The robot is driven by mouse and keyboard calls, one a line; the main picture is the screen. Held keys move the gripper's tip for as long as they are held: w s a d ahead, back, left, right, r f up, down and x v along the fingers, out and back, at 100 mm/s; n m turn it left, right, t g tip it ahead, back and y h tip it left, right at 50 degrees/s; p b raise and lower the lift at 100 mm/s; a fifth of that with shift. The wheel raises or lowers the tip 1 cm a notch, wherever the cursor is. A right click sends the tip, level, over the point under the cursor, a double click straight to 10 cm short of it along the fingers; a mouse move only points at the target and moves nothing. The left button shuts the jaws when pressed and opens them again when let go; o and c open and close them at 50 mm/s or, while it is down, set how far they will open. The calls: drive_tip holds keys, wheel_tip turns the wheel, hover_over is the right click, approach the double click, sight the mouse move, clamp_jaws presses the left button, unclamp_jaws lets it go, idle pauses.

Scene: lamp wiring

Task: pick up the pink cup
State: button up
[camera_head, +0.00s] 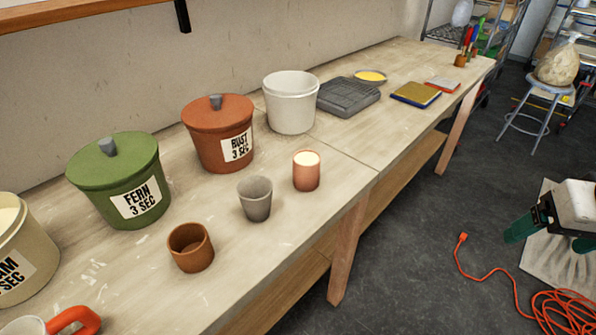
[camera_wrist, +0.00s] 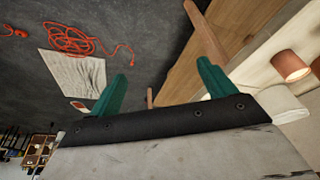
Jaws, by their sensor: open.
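The pink cup (camera_head: 306,172) stands upright on the long workbench, with a pale cream fill or top at its rim. It is right of a grey cup (camera_head: 256,200). A pinkish cup (camera_wrist: 290,66) also shows at the right of the wrist view, apart from my fingers. My gripper (camera_head: 552,236) is at the right edge of the head view, over the floor and well away from the cup. Its green fingers are spread wide with nothing between them, as the wrist view (camera_wrist: 163,85) also shows.
A brown cup (camera_head: 190,248) stands at the front left. A green lidded pot (camera_head: 118,185), a rust lidded pot (camera_head: 218,140) and a white pot (camera_head: 291,105) stand behind the cups. The bench's front edge (camera_head: 330,216) lies between my gripper and the cup. An orange cord (camera_head: 490,278) lies on the floor.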

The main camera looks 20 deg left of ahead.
drive_tip(key=w+a+f+n+t+y, duration=0.15)
drive_tip(key=w+a+f, duration=0.25)
drive_tip(key=w+a, duration=0.45)
drive_tip(key=n+t+y, duration=0.4)
drive_tip(key=n+y, duration=0.2)
drive_tip(key=y, duration=0.1)
approach(312, 182)
drive_tip(key=x, duration=0.3)
drive_tip(key=shift+w+a, duration=0.1)
drive_tip(key=shift+w, duration=0.05)
drive_tip(key=shift+w+a+f, duration=0.1)
drive_tip(key=shift+a, duration=0.25)
drive_tip(key=x, duration=0.7)
drive_tip(key=shift+w+d+f, duration=0.1)
drive_tip(key=shift+w+f, duration=0.05)
drive_tip(key=shift+t+y, duration=0.25)
